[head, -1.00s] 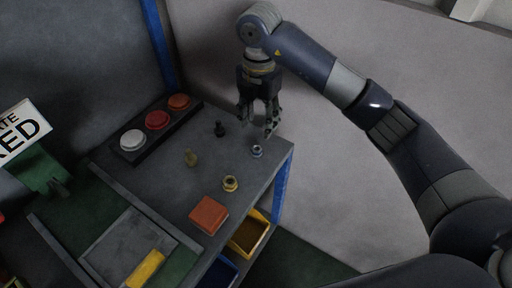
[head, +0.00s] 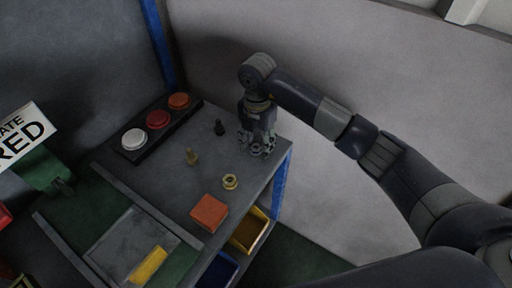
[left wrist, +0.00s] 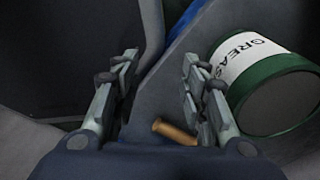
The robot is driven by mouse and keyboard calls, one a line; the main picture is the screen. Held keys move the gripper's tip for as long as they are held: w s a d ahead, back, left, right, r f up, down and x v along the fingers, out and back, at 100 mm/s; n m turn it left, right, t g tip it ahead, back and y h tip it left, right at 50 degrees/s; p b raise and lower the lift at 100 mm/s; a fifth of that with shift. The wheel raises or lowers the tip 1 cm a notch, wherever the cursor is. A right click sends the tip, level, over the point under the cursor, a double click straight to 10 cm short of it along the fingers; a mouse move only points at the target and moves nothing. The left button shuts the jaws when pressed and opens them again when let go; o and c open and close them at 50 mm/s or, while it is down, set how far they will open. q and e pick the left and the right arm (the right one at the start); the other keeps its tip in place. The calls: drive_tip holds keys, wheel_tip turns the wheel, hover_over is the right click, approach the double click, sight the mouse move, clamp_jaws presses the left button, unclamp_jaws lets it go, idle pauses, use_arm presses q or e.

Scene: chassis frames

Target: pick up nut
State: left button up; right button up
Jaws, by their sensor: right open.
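My right gripper (head: 257,150) is open and points down over the far right corner of the grey worktop, at the silver nut's place. The small silver nut is hidden by its fingers, so I cannot tell whether they touch it. A brass nut (head: 230,181) lies nearer on the worktop, clear of the gripper. My left gripper (left wrist: 157,98) shows only in the left wrist view; its fingers are apart with nothing held between them. A brass-coloured cylindrical piece (left wrist: 174,131) lies beyond the fingers.
The worktop (head: 205,135) also bears a black bolt (head: 219,128), a brass bolt (head: 192,157), an orange-red block (head: 209,213) and a button box with white (head: 133,139), red and orange buttons. A yellow bin (head: 249,232) sits below. A grease can (left wrist: 272,90) is beside my left gripper.

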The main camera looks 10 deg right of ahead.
clamp_jaws()
drive_tip(key=shift+r, duration=0.1)
